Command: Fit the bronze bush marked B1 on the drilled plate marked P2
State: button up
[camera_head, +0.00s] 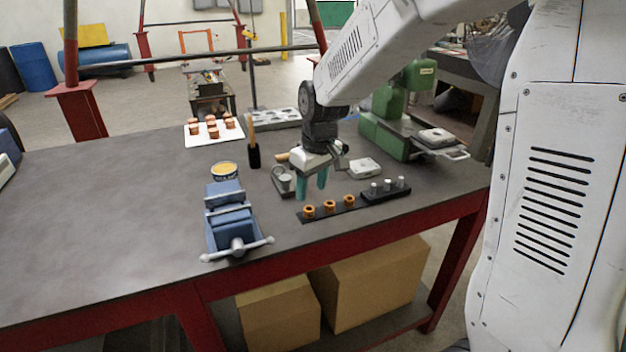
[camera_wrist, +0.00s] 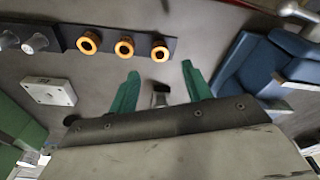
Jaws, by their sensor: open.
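Three bronze bushes stand in a row on a dark strip (camera_head: 340,209): left (camera_head: 309,211), middle (camera_head: 330,206) and right (camera_head: 349,201). In the wrist view they also show at the top (camera_wrist: 88,42). I cannot read their marks, so I cannot tell which is B1. A pale drilled plate (camera_head: 364,168) lies on the bench behind them, also at left in the wrist view (camera_wrist: 48,91). Another pale plate (camera_head: 435,137) rests at the green machine. I cannot tell which is P2. My gripper (camera_head: 311,182) is open, with teal fingers apart, above the bench behind the bushes.
A black block (camera_head: 385,195) with silver pins stands right of the strip. A blue vice (camera_head: 231,220) and a yellow tin (camera_head: 223,171) are left. A white tray (camera_head: 198,138) with several copper-coloured pieces lies farther back.

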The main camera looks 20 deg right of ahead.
aim_at(309, 216)
jog(key=f, duration=0.6)
jog(key=shift+w+a+f, duration=0.15)
jog(key=shift+w, duration=0.25)
grip_shut()
jog(key=shift+r, duration=0.2)
jog(key=shift+r, duration=0.85)
